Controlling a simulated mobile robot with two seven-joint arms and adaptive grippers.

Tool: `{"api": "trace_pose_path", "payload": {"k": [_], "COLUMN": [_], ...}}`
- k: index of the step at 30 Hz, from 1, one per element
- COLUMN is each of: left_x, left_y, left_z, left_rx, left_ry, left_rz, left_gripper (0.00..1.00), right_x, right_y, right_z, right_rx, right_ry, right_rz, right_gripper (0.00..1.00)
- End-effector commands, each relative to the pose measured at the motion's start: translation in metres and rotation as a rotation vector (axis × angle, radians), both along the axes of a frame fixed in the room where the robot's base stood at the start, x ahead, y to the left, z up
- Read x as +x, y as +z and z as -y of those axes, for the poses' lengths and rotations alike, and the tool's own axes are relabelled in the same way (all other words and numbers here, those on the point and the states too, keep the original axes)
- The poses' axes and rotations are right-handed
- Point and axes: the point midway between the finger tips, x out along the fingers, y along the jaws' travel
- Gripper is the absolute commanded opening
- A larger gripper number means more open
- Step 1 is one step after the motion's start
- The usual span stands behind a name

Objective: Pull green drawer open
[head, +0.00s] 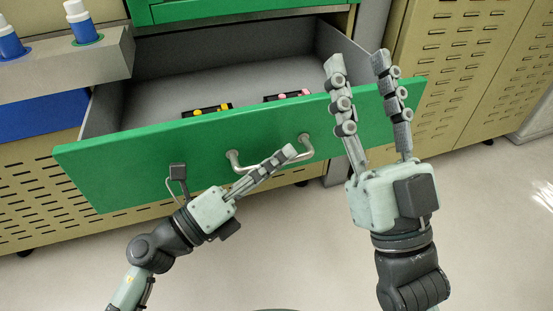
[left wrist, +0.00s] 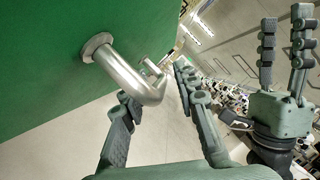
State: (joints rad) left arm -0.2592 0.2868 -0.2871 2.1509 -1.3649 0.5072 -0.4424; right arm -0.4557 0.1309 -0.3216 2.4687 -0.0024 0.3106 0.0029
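The green drawer (head: 120,165) stands pulled well out of its cabinet, with its grey interior (head: 200,85) visible. A silver bar handle (head: 307,149) is on its front; it also shows close up in the left wrist view (left wrist: 130,75). My left gripper (head: 285,155) is at the handle. In the left wrist view its fingers (left wrist: 157,88) are apart, with the bar between them and a gap visible beside the right-hand finger. Contact on the other side is unclear. My right gripper (head: 357,62) is open and empty, in front of the drawer's right part.
Two small dark trays with yellow (head: 206,111) and pink (head: 287,96) pieces lie in the drawer. A grey ledge with blue-and-white bottles (head: 82,24) is at upper left. Beige slotted cabinets (head: 470,60) stand at right. The floor in front (head: 490,230) is clear.

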Motion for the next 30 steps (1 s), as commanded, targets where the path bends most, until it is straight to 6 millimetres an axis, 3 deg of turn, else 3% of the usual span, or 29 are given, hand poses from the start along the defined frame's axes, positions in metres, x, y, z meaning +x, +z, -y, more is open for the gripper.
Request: {"api": "trace_pose_path", "payload": {"k": [1,6,18,27,30], "left_x": [0.000,0.000,0.001,0.050,0.057], "left_y": [0.000,0.000,0.000,0.001,0.000], "left_z": [0.000,0.000,-0.001,-0.016,-0.019], "left_rx": [0.000,0.000,0.001,0.002,0.001], "left_ry": [0.000,0.000,0.000,0.001,0.002], "left_rz": [0.000,0.000,0.001,0.002,0.000], "left_gripper": [0.21,0.00,0.00,0.00,0.00], "right_x": [0.000,0.000,0.000,0.007,0.007], "right_y": [0.000,0.000,0.001,-0.008,-0.008], "right_z": [0.000,0.000,0.000,-0.005,-0.005], "right_rx": [0.000,-0.001,0.000,-0.022,-0.023], "right_ry": [0.000,-0.001,-0.001,0.007,0.006], "right_rz": [0.000,0.000,0.001,-0.069,-0.072], "right_gripper": [0.40,0.40,0.40,0.40,0.40]}}
